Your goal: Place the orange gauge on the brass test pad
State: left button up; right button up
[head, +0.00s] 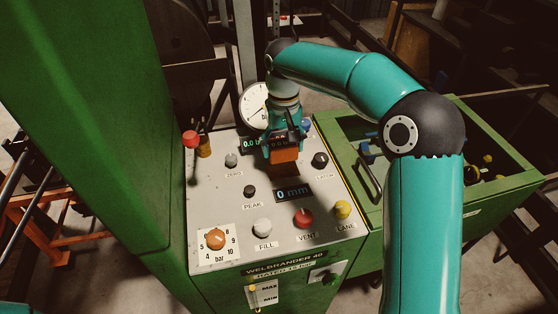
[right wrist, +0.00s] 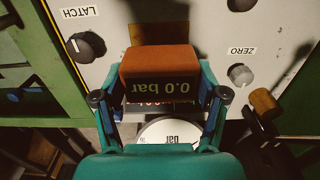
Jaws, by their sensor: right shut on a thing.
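The orange gauge (head: 285,155) is a small block held in my right gripper (head: 284,146) over the upper part of the grey control panel. In the right wrist view the orange gauge (right wrist: 160,65) sits between the two fingers of my right gripper (right wrist: 160,95), with "0.0 bar" on its face. A flat brown-brass patch (right wrist: 150,32), which looks like the brass test pad, shows just past the gauge and is partly hidden by it. I cannot tell whether the gauge touches it. My left gripper is not in view.
The control panel (head: 210,190) carries several knobs, a red button (head: 303,217), a yellow button (head: 343,209) and a "0 mm" display (head: 293,193). A red-topped lever (head: 190,139) stands at the left. A round white dial (head: 253,103) is behind. A green bin (head: 500,195) is at the right.

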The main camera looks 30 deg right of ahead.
aim_at(283, 159)
jog(key=shift+f, duration=2.2)
jog(key=shift+f, duration=0.15)
jog(key=o, duration=1.4)
notch_tip(283, 159, up, 12)
jog(key=shift+r+p, duration=0.15)
jog(key=shift+p, duration=0.25)
